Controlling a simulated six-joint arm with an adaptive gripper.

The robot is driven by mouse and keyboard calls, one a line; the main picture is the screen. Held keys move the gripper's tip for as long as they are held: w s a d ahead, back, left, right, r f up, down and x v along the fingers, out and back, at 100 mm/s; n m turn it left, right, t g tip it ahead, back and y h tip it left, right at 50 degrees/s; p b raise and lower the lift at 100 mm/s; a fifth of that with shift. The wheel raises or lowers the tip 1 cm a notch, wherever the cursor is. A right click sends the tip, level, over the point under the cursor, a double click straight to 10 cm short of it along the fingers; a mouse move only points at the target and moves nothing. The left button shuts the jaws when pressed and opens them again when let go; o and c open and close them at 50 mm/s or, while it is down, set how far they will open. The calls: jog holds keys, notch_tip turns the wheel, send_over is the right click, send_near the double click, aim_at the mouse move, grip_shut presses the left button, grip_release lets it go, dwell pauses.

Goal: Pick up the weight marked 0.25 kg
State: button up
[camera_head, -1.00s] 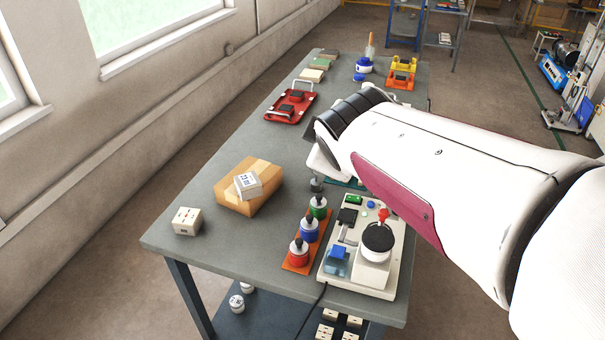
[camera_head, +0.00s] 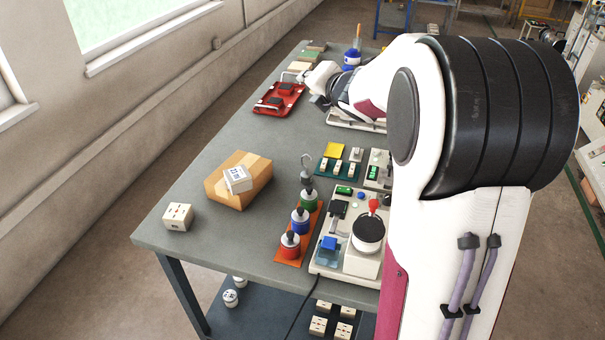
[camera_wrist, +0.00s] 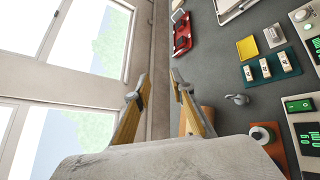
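Three knobbed weights stand in a row on an orange strip (camera_head: 285,254): a red one (camera_head: 290,246), a blue one (camera_head: 300,222) and a green one (camera_head: 309,201). A grey hooked weight (camera_head: 307,172) stands behind them; the grey hooked piece also shows in the wrist view (camera_wrist: 238,99). I cannot read a 0.25 kg mark on any of these. My gripper (camera_wrist: 160,86) is open and empty, fingers spread, over the table's wall-side edge, apart from the weights.
A white block (camera_head: 178,216) stands near the left corner. A red tray (camera_head: 266,108) lies farther back. A white control panel (camera_head: 325,268) stands right of the weights. The table's left middle is clear.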

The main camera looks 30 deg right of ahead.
jog(key=w+d+f+n+y, duration=0.3)
jog(key=w+f+n+y, duration=0.15)
jog(key=f+n, duration=0.55)
jog(key=s+f+n+g+y, duration=0.1)
jog(key=s+f+n+y, duration=0.1)
jog(key=f, duration=0.4)
jog(key=s+d+f+n+g+y, duration=0.1)
jog(key=s+f+n+g+y, duration=0.1)
jog(key=f+n, duration=0.5)
jog(key=shift+s+y, duration=0.75)
jog(key=shift+s, duration=0.35)
jog(key=shift+w, duration=0.1)
jog(key=shift+x, duration=1.3)
jog(key=shift+x, duration=2.55)
jog(key=shift+w+d+r, duration=0.1)
jog(key=shift+w+r, duration=0.05)
